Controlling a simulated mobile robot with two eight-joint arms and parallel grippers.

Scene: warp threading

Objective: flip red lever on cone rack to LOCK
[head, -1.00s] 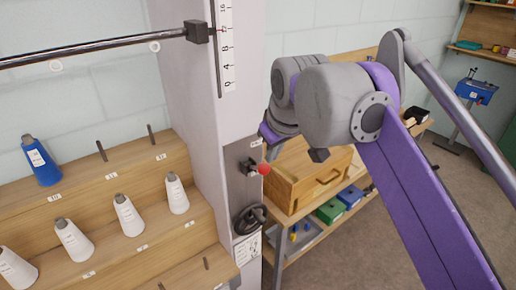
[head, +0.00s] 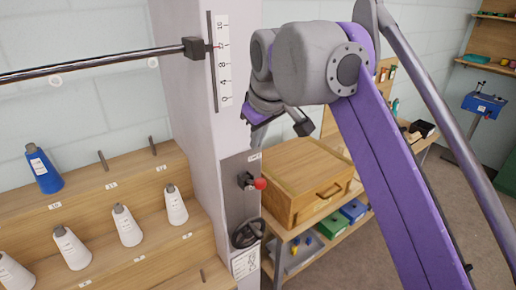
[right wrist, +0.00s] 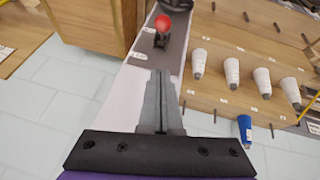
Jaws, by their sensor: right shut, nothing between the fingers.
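The red lever (head: 260,183) is a red ball knob on a dark bracket, on the grey plate (head: 238,208) of the rack's white post. The knob points outward to the right in the head view. It also shows in the right wrist view as a red knob (right wrist: 162,23), beyond the fingertips. My right gripper (head: 252,141) is above the lever, apart from it, beside the post. In the right wrist view its fingers (right wrist: 160,75) are shut together with nothing between them. A small label above the lever is too small to read. My left gripper is not in view.
A black handwheel (head: 247,233) is below the lever. A wooden drawer box (head: 300,180) stands close to the right of the post. Wooden steps (head: 110,215) with white cones and a blue cone (head: 42,170) are at left. A metal rod (head: 90,67) crosses above them.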

